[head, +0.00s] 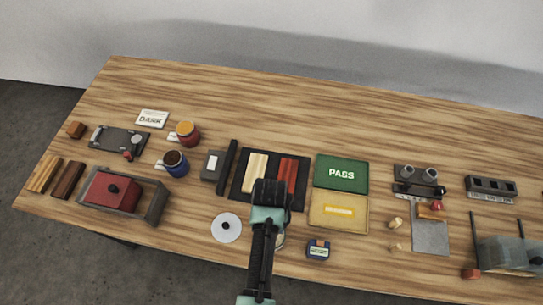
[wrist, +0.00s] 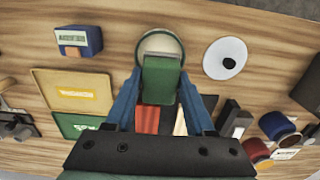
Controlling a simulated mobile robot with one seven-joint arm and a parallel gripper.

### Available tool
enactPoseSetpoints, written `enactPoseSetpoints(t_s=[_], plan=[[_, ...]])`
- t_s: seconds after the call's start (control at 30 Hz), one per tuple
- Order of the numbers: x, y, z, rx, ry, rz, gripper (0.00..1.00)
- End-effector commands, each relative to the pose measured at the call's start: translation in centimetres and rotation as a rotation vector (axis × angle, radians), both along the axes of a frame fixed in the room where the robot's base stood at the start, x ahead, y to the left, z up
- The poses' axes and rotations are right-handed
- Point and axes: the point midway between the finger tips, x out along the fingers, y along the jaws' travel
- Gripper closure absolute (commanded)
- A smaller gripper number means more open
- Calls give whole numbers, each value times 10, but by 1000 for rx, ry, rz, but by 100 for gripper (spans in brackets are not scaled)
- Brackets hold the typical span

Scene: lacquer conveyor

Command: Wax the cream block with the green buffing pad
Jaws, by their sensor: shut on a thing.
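My gripper (head: 270,190) is shut on the green buffing pad, which shows between the blue fingers (wrist: 160,80) in the wrist view. The pad (wrist: 161,74) is a green block and overlaps a pale round dish with a green rim (wrist: 160,43) in that view; I cannot tell whether they touch. The cream block (head: 255,170) lies on a black mat (head: 240,190), left of a red block (head: 288,170). My gripper is just in front of both blocks in the head view. The wrist view partly hides the cream block (wrist: 180,126) behind the gripper.
A white disc (head: 226,228) lies left of my arm, a small blue device (head: 318,249) right of it. A green PASS tray (head: 341,173) and a yellow tray (head: 338,211) lie right of the mat. Red and blue jars (head: 175,163) stand left. The table's back is clear.

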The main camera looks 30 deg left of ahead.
Motion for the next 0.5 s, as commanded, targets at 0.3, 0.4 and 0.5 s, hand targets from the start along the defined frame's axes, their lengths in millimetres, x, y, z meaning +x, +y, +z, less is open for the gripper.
enactPoseSetpoints(t_s=[0.3, 0.4, 0.5], plan=[[0, 0, -30, 0, -1, 0, 100], [0, 0, -41, 0, -1, -1, 100], [0, 0, -51, 0, -1, -1, 100]])
